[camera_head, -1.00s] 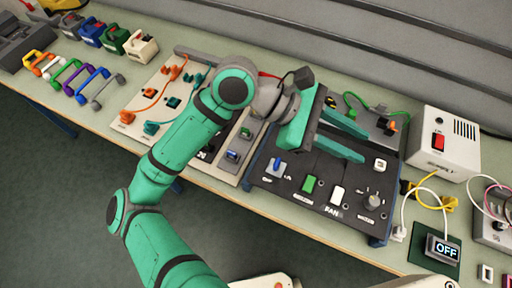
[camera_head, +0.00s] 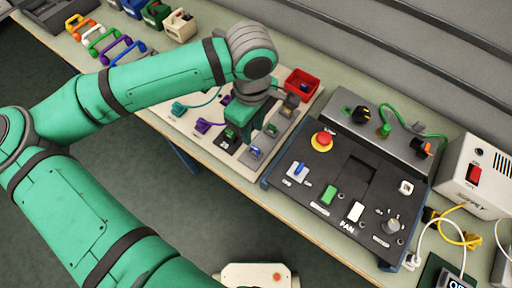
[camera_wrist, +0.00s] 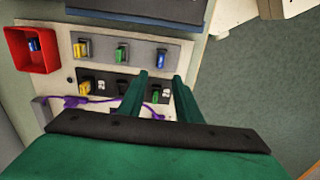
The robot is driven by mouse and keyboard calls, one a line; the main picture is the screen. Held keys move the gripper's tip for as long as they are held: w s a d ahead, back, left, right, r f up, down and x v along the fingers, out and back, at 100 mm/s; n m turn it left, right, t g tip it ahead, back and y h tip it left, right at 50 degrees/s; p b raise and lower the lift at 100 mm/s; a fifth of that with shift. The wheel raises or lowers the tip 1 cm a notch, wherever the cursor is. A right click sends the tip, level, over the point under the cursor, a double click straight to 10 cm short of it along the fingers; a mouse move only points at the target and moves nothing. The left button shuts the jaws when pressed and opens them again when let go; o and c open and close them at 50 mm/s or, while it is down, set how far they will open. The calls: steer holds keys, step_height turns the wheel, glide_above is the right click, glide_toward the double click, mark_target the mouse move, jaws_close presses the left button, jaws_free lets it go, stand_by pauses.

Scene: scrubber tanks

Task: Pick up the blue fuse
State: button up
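A blue fuse (camera_wrist: 161,58) sits at the right end of the grey strip (camera_wrist: 101,51) on the pale board, beside a green and a yellow fuse. It also shows in the head view (camera_head: 256,152). Another blue piece (camera_wrist: 34,45) lies in a red bin (camera_wrist: 52,50); it may also be a fuse. My gripper (camera_wrist: 160,76) is open and empty, pointing down at the board. In the wrist view the blue fuse appears just beyond and between the fingertips, apart from them. In the head view my gripper (camera_head: 234,140) hides part of the board's dark strip.
A second, dark strip (camera_wrist: 107,87) with yellow and green fuses lies between and behind my fingers. Purple cable (camera_wrist: 75,102) runs close by. The dark fan panel (camera_head: 330,207), with a red button (camera_head: 323,139), stands right of the board. Coloured handles (camera_head: 103,40) lie at the left.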

mark_target(255, 148)
step_height(255, 148, down, 2)
steer(key=shift+s+f, duration=0.15)
steer(key=shift+f, duration=0.1)
steer(key=shift+s+a+f, duration=0.1)
steer(key=shift+f, duration=0.4)
steer(key=f, duration=0.2)
steer(key=d+f, duration=0.1)
steer(key=f, duration=0.1)
steer(key=shift+s, duration=0.1)
steer(key=shift+f, duration=0.55)
jaws_close()
